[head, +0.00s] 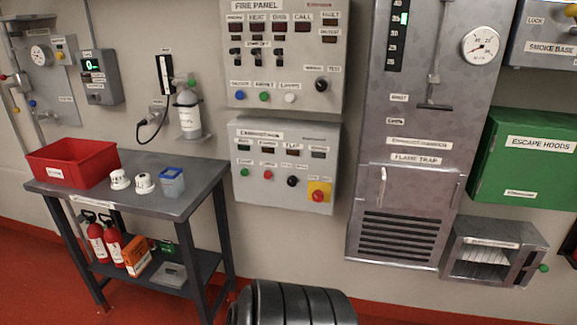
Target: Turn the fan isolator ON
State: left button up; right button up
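A grey control panel (265,193) hangs on the wall below the fire panel. Its top row has small labelled displays. Below them are a green button (245,172), a red button (268,175), a black knob (292,181) and a red control on a yellow plate (318,194) at the lower right. The red control on yellow looks like an isolator switch, but its label and its position are too small to read. I cannot tell for certain which control is the fan isolator. Neither of my grippers is in view.
The fire panel (286,75) is above; the flame trap cabinet (412,190) stands to the right. A grey table (190,196) with a red bin (73,163) is at the left. A green escape hoods box (528,165) hangs far right. Red floor (30,275) shows at lower left.

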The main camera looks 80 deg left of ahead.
aim_at(319, 196)
jog(key=u, duration=2.8)
